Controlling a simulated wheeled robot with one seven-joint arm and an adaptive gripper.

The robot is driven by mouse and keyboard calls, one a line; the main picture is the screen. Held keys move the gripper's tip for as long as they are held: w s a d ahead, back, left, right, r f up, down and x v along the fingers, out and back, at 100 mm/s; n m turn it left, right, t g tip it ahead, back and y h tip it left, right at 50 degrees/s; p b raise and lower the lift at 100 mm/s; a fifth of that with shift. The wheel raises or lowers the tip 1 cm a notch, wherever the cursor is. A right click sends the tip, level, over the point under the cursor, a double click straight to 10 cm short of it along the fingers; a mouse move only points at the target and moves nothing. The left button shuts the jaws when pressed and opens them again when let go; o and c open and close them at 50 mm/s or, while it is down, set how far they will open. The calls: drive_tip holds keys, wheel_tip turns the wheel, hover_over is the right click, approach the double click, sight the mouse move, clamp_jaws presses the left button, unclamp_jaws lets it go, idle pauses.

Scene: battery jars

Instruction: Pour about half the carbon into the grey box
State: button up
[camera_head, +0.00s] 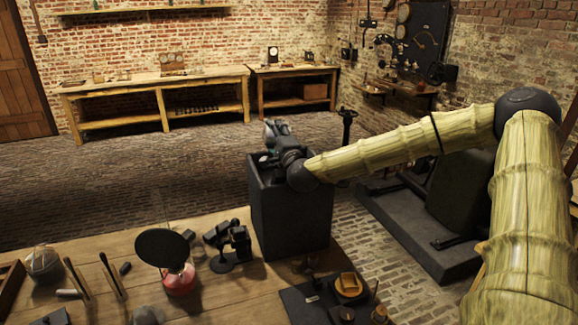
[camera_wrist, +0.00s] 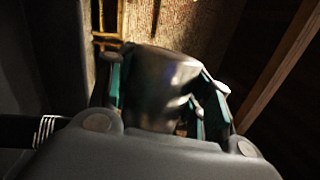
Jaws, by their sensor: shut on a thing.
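The grey box (camera_head: 290,215) is a tall dark box at the far edge of the wooden table. My gripper (camera_head: 271,133) is just above the box's top, at its left part. In the wrist view my gripper (camera_wrist: 165,95) has teal-edged fingers on both sides of a smooth dark grey vessel (camera_wrist: 160,72), and it is shut on it. The vessel looks tilted, but its mouth is not clearly seen. I cannot make out the carbon in either view, nor whether any is falling. The inside of the box is mostly hidden by my gripper and shadow.
On the near table (camera_head: 215,285) stand a black disc on a red base (camera_head: 163,252), a dark stand (camera_head: 230,245), a glass bowl (camera_head: 43,262) and thin tools. A dark board (camera_head: 320,298) holds a yellow dish (camera_head: 349,284). A dark machine (camera_head: 440,215) stands at the right.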

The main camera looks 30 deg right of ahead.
drive_tip(key=shift+s+d+r+m+h+b, duration=0.15)
drive_tip(key=shift+d+r+m+h+b, duration=0.15)
drive_tip(key=shift+m+b, duration=0.9)
drive_tip(key=shift+s+d+r+m+h+b, duration=0.1)
drive_tip(key=shift+d+r+m+h+b, duration=0.2)
drive_tip(key=shift+m+b, duration=0.9)
idle(2.7)
drive_tip(key=shift+r+n+y+p, duration=0.25)
drive_tip(key=shift+n+y+p, duration=0.1)
drive_tip(key=shift+n, duration=0.25)
drive_tip(key=n+p, duration=0.1)
drive_tip(key=a+n+p, duration=0.1)
drive_tip(key=p, duration=0.1)
drive_tip(key=n+p, duration=0.1)
drive_tip(key=p, duration=0.1)
drive_tip(key=shift+w+a+f+y, duration=0.2)
drive_tip(key=shift+w+f+y, duration=0.05)
drive_tip(key=shift+f, duration=0.15)
drive_tip(key=shift+a+r+n+p, duration=0.1)
drive_tip(key=shift+r+n+p, duration=0.05)
drive_tip(key=shift+n+p, duration=0.75)
drive_tip(key=shift+a+f, duration=0.1)
drive_tip(key=shift+f, duration=0.15)
drive_tip(key=shift+w+r+n+p, duration=0.1)
drive_tip(key=shift+r+n+p, duration=0.15)
drive_tip(key=shift+p, duration=0.35)
drive_tip(key=shift+f+n+p, duration=0.1)
drive_tip(key=shift+n+p, duration=0.15)
drive_tip(key=shift+p, duration=0.05)
